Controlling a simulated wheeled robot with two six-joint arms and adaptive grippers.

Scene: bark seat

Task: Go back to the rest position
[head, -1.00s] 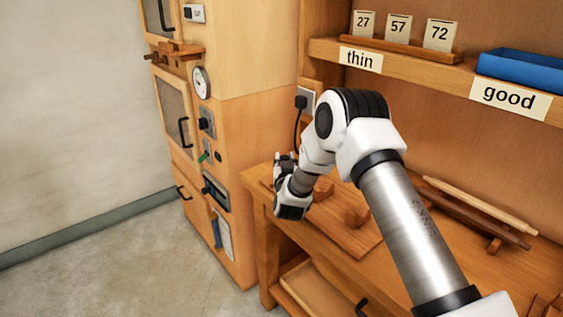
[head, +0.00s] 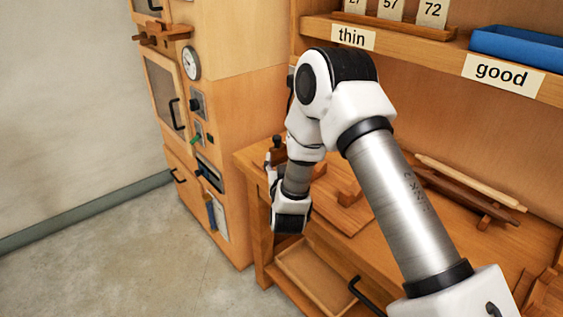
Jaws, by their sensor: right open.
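My right arm reaches in from the lower right of the head view, bent at the elbow, with its wrist pointing down. My right gripper (head: 276,160) is at the left end of the wooden bench (head: 252,160), beside its front left corner. Its fingers are small and partly hidden by the wrist; it is open, and nothing shows in it. My left gripper does not show.
A wooden cabinet (head: 235,110) with a dial (head: 191,63), knobs and door handles stands left of the bench. A shelf above holds number cards and a blue tray (head: 515,48). Sticks (head: 470,183) lie on the bench. An open drawer (head: 315,275) juts out below. The floor at left is clear.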

